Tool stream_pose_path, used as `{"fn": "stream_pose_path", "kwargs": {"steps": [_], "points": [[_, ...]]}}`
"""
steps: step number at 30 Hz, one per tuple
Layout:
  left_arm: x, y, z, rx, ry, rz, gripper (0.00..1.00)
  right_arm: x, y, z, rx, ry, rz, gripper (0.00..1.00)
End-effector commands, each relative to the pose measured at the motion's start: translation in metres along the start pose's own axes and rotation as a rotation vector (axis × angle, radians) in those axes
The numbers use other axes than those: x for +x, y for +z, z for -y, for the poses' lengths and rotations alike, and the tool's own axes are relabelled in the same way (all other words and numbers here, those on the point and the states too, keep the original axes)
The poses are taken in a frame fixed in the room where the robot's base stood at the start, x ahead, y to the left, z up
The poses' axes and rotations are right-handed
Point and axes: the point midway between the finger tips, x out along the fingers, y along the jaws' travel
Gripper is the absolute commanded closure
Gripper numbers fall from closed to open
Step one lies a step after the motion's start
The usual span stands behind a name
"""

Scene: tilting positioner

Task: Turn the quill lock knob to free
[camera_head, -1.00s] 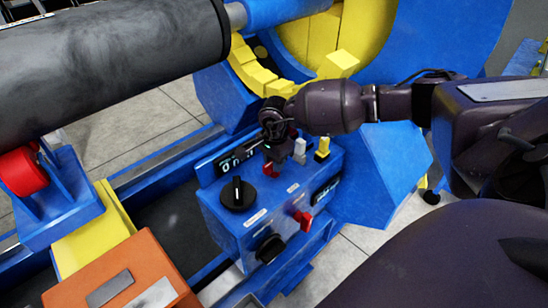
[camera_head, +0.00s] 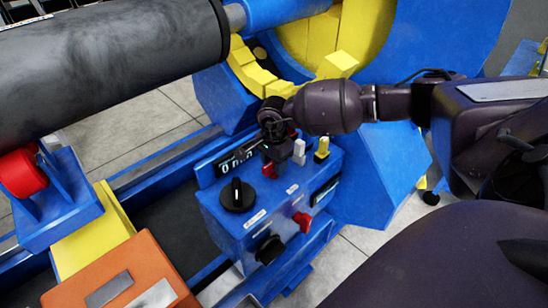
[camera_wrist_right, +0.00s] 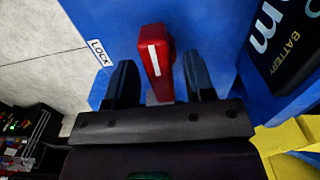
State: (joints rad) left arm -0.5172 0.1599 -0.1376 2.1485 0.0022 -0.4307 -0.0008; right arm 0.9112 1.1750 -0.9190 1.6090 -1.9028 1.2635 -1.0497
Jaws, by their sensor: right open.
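A red knob (camera_wrist_right: 156,60) with a white line stands on a blue surface beside a "LOCK" label (camera_wrist_right: 99,53). In the head view a red part (camera_head: 269,171) shows just below my right gripper (camera_head: 273,152), on top of the blue control box (camera_head: 225,222); it looks like the same knob. In the wrist view the two fingers of my right gripper (camera_wrist_right: 159,85) are open, one on each side of the knob, with a gap on both sides. The white line points nearly straight up in that view, tilted slightly left. My left gripper is not in view.
A display (camera_head: 237,161) stands close to the gripper. A large grey cylinder (camera_head: 110,70) lies at upper left.

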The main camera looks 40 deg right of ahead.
Motion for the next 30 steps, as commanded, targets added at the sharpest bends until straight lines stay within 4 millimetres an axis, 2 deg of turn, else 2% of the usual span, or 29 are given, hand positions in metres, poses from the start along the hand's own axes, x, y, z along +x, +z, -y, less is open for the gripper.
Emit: {"fn": "stream_pose_path", "kwargs": {"steps": [9,15,21,30], "points": [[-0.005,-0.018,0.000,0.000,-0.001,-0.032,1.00,-0.056,0.000,0.001,-0.001,-0.010,-0.001,0.51],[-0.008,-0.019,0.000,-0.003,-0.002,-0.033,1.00,-0.087,-0.001,0.001,0.000,-0.008,-0.002,0.51],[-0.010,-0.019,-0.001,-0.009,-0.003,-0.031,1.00,-0.103,0.000,0.001,-0.001,-0.004,0.000,0.51],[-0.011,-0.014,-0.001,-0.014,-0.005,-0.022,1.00,-0.105,0.000,0.000,0.000,-0.002,0.000,0.51]]}}
